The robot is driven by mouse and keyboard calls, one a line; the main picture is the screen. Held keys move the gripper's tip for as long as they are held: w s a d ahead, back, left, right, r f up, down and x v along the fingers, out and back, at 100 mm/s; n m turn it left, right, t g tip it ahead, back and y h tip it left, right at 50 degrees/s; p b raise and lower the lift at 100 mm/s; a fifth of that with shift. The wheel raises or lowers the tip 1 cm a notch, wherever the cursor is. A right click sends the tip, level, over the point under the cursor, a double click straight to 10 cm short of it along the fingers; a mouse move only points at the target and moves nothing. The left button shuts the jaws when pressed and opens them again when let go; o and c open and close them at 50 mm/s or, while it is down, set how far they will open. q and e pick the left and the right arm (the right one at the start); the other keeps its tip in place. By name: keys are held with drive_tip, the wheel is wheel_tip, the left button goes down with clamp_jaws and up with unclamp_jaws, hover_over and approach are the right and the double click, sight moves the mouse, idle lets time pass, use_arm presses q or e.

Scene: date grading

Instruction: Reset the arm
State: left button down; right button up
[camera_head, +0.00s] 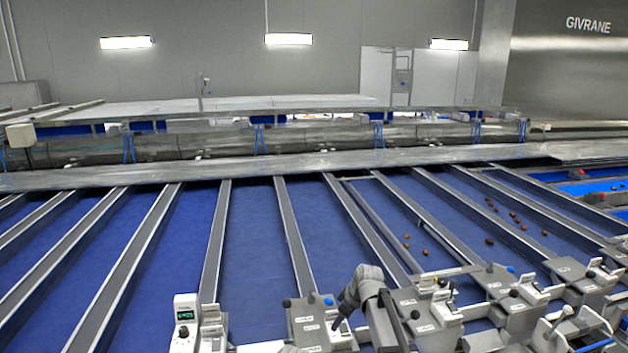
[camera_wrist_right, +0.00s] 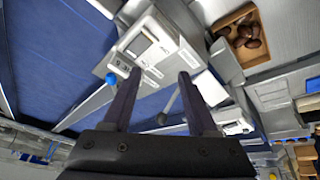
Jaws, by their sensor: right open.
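My right arm comes in at the bottom middle of the head view. Its gripper (camera_head: 338,322) points down and left in front of a grey lane unit (camera_head: 305,318). In the right wrist view the right gripper (camera_wrist_right: 158,84) has its two dark fingers apart, with nothing held between them. Behind the fingers are a labelled grey unit (camera_wrist_right: 150,50) and a lever with a grey ball end. My left gripper is not in view.
Blue lanes (camera_head: 250,235) with grey dividers run away from me. Several brown dates (camera_head: 490,241) lie on the right-hand lanes. A small wooden tray (camera_wrist_right: 227,20) holds dates. A unit with a green display (camera_head: 186,315) stands at the left.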

use_arm(q)
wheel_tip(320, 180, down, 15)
drive_tip(key=b, duration=1.5)
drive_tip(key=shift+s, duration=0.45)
use_arm(e)
drive_tip(key=s+f+m+g+h, duration=0.1)
drive_tip(key=s+f, duration=0.4)
drive_tip(key=s, duration=0.6)
drive_tip(key=s+a+f+m+g+h, duration=0.1)
drive_tip(key=s+f+m+h, duration=0.1)
drive_tip(key=s+f, duration=0.4)
drive_tip(key=s+a+f+m+g+h, duration=0.1)
drive_tip(key=s+f, duration=0.4)
drive_tip(key=s, duration=1.1)
drive_tip(key=m+g, duration=0.1)
drive_tip(key=m, duration=0.1)
drive_tip(key=shift+f+m, duration=0.35)
drive_tip(key=shift+m, duration=0.05)
